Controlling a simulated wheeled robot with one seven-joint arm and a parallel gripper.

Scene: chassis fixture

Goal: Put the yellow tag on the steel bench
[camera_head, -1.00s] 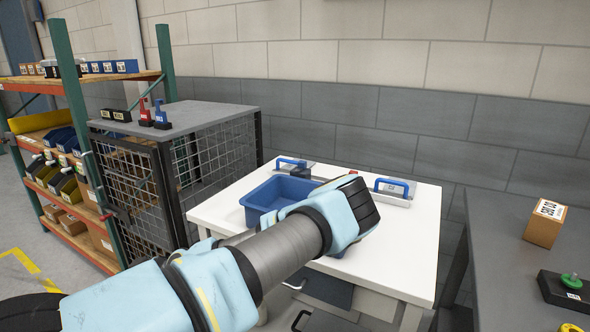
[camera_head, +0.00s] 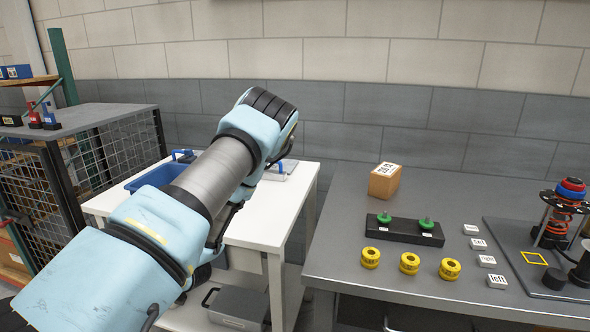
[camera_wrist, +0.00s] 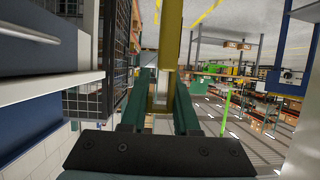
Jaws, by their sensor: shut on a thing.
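The steel bench (camera_head: 335,235) is the grey-topped table at the right of the head view. In the wrist view my gripper (camera_wrist: 158,100) has its two green fingers closed on a long yellow piece, which I take to be the yellow tag (camera_wrist: 168,45). It extends from between the fingers to the top of that view. In the head view my arm hides the gripper and the tag. The arm is above the white table, left of the steel bench.
On the steel bench are a cardboard box (camera_head: 385,181), a black block with green knobs (camera_head: 405,229), three yellow rings (camera_head: 410,263), several white labelled blocks (camera_head: 487,261) and a coil fixture (camera_head: 565,215). Its front left is clear. The white table (camera_head: 265,225) holds a blue bin (camera_head: 150,178).

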